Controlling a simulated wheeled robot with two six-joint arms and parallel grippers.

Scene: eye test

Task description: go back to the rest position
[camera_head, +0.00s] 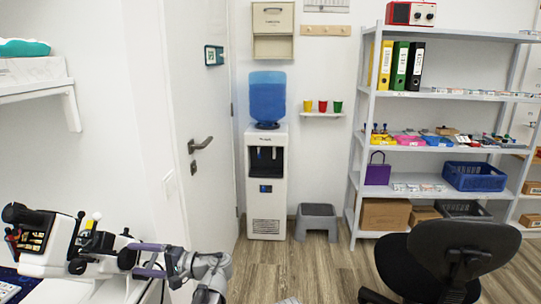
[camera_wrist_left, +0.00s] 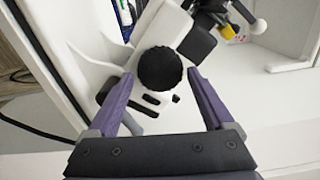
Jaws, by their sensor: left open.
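My left gripper (camera_head: 131,259) comes in low in the head view, at the right end of a white device with black knobs (camera_head: 60,262). In the left wrist view my left gripper (camera_wrist_left: 160,74) has its two purple fingers spread apart. A round black knob (camera_wrist_left: 160,68) of the device shows between the fingertips in that view. I cannot tell whether the fingers touch it. My right gripper is in neither view.
A white door (camera_head: 200,110) stands behind my left arm. Further back are a water dispenser (camera_head: 266,185), a grey step stool (camera_head: 316,221) and a loaded grey shelf unit (camera_head: 365,120). A black chair (camera_head: 440,260) is at the lower right. Wood floor (camera_head: 310,262) is clear between.

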